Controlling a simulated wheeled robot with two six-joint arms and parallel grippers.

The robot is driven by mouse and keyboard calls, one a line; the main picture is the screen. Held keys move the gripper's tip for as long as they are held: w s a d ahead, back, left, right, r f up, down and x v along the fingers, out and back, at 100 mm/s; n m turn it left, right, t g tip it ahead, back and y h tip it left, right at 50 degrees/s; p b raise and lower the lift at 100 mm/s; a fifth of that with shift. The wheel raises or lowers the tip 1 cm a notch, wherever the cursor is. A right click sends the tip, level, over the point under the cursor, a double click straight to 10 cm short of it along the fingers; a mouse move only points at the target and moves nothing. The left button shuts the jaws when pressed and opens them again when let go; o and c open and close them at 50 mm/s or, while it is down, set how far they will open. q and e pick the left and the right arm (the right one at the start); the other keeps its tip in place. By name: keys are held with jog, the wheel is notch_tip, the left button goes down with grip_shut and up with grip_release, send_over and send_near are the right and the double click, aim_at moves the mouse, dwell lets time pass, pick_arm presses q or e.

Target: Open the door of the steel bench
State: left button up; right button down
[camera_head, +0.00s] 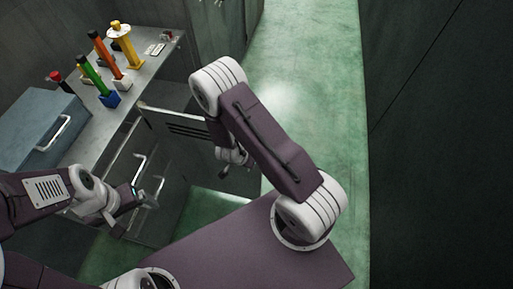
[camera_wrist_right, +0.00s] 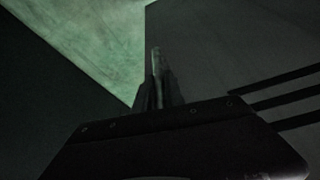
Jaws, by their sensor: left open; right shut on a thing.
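The steel bench (camera_head: 133,83) stands at the left in the head view. Its slotted door (camera_head: 172,135) stands swung out from the front, partly hidden by my right arm. My right gripper (camera_head: 234,163) is at the door's outer part. In the right wrist view, my right gripper (camera_wrist_right: 158,88) is shut on a thin pale bar that looks like the door handle (camera_wrist_right: 155,58), with the slotted panel to its right. My left gripper (camera_head: 146,196) is open, in front of the bench's lower fronts and apart from the slotted door.
A blue-grey box (camera_head: 35,118) with a handle and several coloured uprights, one of them yellow (camera_head: 126,47), stand on the bench top. A front with a bar handle (camera_head: 139,166) is left of the door. Green floor (camera_head: 310,60) lies clear to the right, beside a dark wall (camera_head: 440,130).

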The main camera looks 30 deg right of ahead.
jog(key=shift+s+a+f+m, duration=0.1)
jog(key=shift+s+a+m, duration=0.3)
jog(key=shift+s+a, duration=0.6)
jog(key=shift+w+a, duration=0.1)
jog(key=shift+w, duration=0.05)
jog(key=c, duration=1.4)
grip_release()
jog(key=shift+w, duration=0.1)
jog(key=p+v, duration=0.4)
jog(key=v, duration=0.5)
jog(key=shift+w, duration=0.1)
